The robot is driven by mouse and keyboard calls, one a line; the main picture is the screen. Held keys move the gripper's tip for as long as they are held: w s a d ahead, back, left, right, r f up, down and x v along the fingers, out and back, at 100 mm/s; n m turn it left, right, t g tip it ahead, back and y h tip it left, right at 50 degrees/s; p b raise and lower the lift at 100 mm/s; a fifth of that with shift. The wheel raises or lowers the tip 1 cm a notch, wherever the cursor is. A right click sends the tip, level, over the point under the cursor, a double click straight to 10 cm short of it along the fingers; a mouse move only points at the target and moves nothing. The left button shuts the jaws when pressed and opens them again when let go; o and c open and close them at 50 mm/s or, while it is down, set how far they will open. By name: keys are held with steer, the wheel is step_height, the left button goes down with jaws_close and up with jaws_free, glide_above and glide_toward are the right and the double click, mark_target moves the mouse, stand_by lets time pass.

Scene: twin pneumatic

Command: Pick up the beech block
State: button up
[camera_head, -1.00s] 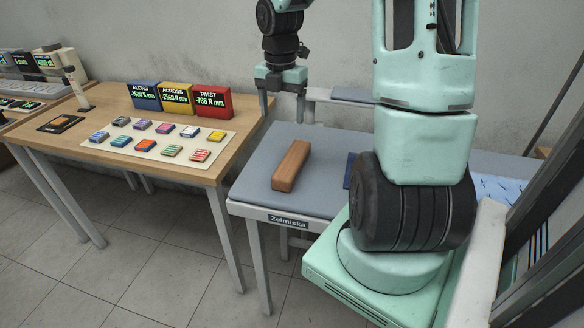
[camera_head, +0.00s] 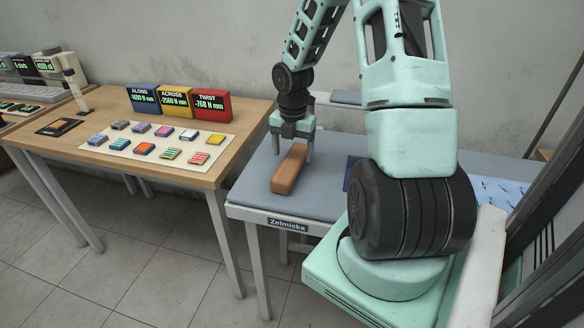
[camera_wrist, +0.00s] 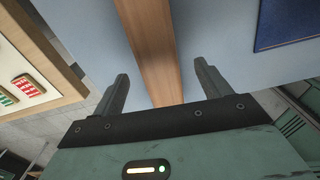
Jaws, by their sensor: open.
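The beech block (camera_head: 288,172) is a long orange-brown wooden bar lying on the grey top of the Zelmiska table. My gripper (camera_head: 293,153) is over the far part of the block, pointing down, with its jaws apart. In the wrist view the block (camera_wrist: 150,45) runs lengthwise between the two open fingers (camera_wrist: 160,82), with a gap on each side. The block's far end is partly hidden behind my gripper in the head view. I cannot tell how far the fingertips are above the table top.
A dark blue flat item (camera_wrist: 290,22) lies on the grey table (camera_head: 245,190) to the right of the block. To the left, a wooden table (camera_head: 60,145) holds several coloured small blocks on a pale mat and three display boxes (camera_head: 176,101). Grey table top in front of the block is clear.

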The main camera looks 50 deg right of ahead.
mark_target(292, 160)
step_height(292, 160, down, 5)
steer(key=shift+w, duration=0.15)
steer(key=c, duration=1.1)
